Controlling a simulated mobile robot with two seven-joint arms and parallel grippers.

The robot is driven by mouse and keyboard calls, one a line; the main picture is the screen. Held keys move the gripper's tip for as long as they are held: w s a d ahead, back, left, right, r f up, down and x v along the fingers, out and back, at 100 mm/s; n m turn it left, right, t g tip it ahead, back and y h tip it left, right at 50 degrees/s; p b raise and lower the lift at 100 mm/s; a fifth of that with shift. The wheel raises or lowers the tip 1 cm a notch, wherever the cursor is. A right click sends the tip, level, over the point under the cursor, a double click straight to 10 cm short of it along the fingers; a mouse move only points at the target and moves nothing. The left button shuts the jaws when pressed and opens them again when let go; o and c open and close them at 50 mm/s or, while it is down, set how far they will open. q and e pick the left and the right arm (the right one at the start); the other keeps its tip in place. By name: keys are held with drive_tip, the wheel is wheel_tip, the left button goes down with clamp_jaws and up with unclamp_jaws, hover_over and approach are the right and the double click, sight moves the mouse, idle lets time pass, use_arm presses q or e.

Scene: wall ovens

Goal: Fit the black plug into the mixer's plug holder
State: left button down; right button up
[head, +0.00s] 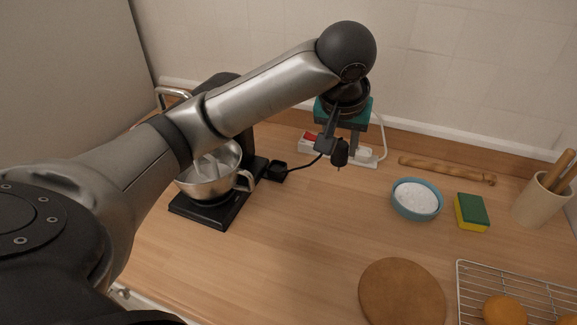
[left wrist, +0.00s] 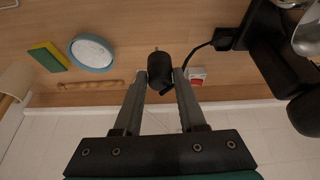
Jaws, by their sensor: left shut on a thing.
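My left gripper (head: 333,150) is shut on the black plug (head: 339,156) and holds it above the counter, in front of the power strip. In the left wrist view the plug (left wrist: 159,66) sits between the two fingertips (left wrist: 160,78). A black cable runs from the plug to a small black square holder (head: 277,172), which stands on the counter beside the mixer (head: 226,207). The holder (left wrist: 222,39) also shows in the left wrist view, to the right of the plug. The plug and holder are apart. My right gripper is not in view.
A white power strip (head: 370,161) with a red switch lies by the wall behind the plug. A rolling pin (head: 445,171), blue bowl (head: 417,212), sponge (head: 470,211), round board (head: 401,293) and wire rack (head: 467,279) are to the right. The counter's middle is clear.

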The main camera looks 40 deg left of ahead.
use_arm(q)
drive_tip(key=w+a+r+n+g+y+p, duration=0.1)
drive_tip(key=w+a+r+n+p, duration=0.15)
drive_tip(key=a+n, duration=0.45)
drive_tip(key=w+a+r+n+g+y+p, duration=0.1)
drive_tip(key=a+r+n+g+y+p, duration=0.2)
drive_tip(key=a, duration=0.7)
drive_tip(key=shift+t+h, duration=0.6)
drive_tip(key=shift+h, duration=0.1)
drive_tip(key=f, duration=1.8)
drive_tip(key=shift+s+a+f+b, duration=0.2)
drive_tip(key=shift+s+f+b, duration=0.05)
drive_tip(key=shift+f+b, duration=0.15)
drive_tip(key=shift+c, duration=2.4)
unclamp_jaws()
drive_tip(key=shift+f, duration=0.15)
drive_tip(key=shift+r, duration=0.25)
drive_tip(key=p+v, duration=0.2)
drive_tip(key=v, duration=1)
